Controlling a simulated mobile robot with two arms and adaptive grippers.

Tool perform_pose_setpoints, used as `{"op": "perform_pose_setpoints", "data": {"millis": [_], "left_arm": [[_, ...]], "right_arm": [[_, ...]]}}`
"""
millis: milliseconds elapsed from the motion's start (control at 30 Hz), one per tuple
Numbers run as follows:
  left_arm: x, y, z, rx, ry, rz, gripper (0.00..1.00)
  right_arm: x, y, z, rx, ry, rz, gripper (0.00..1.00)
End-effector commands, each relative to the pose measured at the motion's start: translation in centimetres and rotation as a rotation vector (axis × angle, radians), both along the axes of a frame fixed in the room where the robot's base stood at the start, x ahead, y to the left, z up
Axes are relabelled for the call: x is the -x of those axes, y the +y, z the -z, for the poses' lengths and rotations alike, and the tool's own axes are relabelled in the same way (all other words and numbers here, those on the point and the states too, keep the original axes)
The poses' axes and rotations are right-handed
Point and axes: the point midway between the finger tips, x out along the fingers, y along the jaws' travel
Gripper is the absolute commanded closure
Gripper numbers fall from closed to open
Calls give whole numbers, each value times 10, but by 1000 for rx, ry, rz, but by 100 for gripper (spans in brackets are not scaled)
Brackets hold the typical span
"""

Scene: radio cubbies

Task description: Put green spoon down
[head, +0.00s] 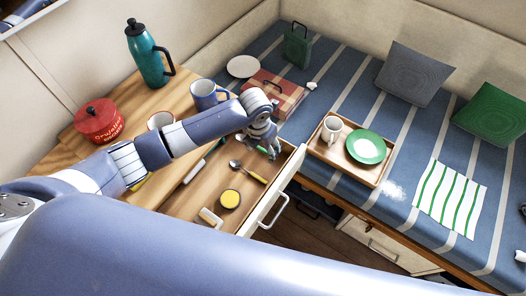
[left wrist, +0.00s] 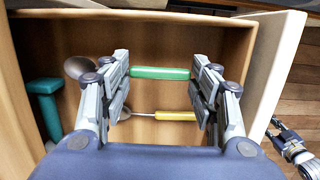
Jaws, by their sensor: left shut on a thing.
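My left gripper (head: 268,150) reaches down into the open wooden drawer. In the left wrist view its fingers (left wrist: 162,80) are shut on the green handle of the green spoon (left wrist: 160,73), which lies across between the fingertips. A round metal spoon bowl (left wrist: 80,67) shows to the left, partly behind a finger. I cannot tell whether the spoon touches the drawer floor. In the head view the gripper mostly hides it. What looks like my right gripper (left wrist: 292,148) shows small outside the drawer; its fingers are unclear.
In the drawer (left wrist: 170,35) lie a yellow-handled spoon (head: 250,173), a teal-handled thing (left wrist: 45,95), a yellow round thing (head: 231,199) and a pale block (head: 210,217). Mugs, a red pot (head: 98,122) and a teal flask (head: 147,58) stand on the counter. A tray (head: 340,158) is on the bed.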

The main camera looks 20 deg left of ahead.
Motion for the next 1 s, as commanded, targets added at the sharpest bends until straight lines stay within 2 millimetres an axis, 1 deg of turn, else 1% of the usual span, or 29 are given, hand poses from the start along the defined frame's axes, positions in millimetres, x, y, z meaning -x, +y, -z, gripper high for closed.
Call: {"op": "perform_pose_setpoints", "data": {"millis": [33,100,200,467,600,633,700,1000], "left_arm": [[2,0,11,-1,6,-2,60],[1,0,21,0,4,-2,60],[1,0,30,0,2,-1,60],[0,0,31,0,1,0,60],[0,0,35,-1,2,0,60],[0,0,33,0,1,0,37],[0,0,33,0,1,0,24],[0,0,33,0,1,0,24]], "right_arm": [[0,-1,1,1,1,-1,72],[0,-1,2,1,1,-1,72],[0,-2,2,2,1,-1,72],[0,-2,2,2,1,-1,72],[1,-2,4,2,1,-1,72],[1,-2,3,2,1,-1,72],[1,-1,3,1,1,0,72],[1,-1,3,1,1,0,72]]}}
